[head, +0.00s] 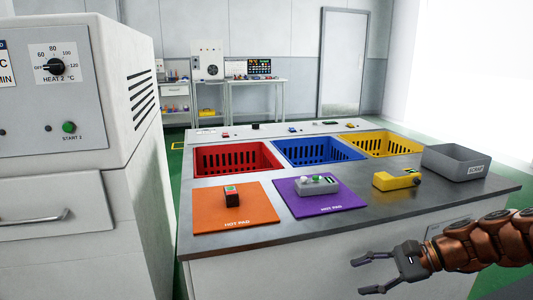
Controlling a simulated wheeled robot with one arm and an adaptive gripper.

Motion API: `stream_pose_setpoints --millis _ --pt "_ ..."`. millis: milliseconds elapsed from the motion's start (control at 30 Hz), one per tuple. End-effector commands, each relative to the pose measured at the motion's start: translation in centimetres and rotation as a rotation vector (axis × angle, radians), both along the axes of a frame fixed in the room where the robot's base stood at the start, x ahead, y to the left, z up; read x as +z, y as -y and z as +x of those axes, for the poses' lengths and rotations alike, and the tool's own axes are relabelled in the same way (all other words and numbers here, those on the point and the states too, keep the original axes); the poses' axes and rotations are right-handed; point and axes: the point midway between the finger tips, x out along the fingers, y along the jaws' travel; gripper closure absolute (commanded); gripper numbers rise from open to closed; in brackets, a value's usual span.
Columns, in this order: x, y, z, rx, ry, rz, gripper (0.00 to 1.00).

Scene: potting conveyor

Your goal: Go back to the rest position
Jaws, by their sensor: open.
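My gripper (369,274) is at the lower right of the head view, in front of the counter's near side and below its top. Its two dark fingers are spread apart with nothing between them. My copper-coloured arm comes in from the right edge. The gripper touches none of the objects on the counter.
The counter (358,205) holds an orange hot pad (255,213), a purple hot pad (335,204), red (235,158), blue (318,151) and yellow (380,144) baskets, a yellow device (396,180) and a grey bin (455,165). A white heating machine (120,75) stands close at left.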

Motion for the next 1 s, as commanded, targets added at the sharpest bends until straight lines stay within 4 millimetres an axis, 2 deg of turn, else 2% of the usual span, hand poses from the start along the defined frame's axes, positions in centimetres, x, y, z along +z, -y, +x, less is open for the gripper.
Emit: stream_pose_setpoints --millis 33,200,400,567,700,1000 --pt "-0.2 -2.3 -1.3 0.079 0.008 -0.050 0.50" --pt "-1.5 -7.5 -5.9 0.323 0.049 -0.227 0.50" --pt "-3.5 -10.5 -12.0 0.601 0.096 -0.426 0.50" --pt "-4.9 -10.8 -16.7 0.813 0.133 -0.577 0.50" --pt "-5.9 -9.9 -20.1 0.971 0.162 -0.696 0.50" --pt "-6.9 -7.0 -24.4 1.192 0.198 -0.859 0.50"
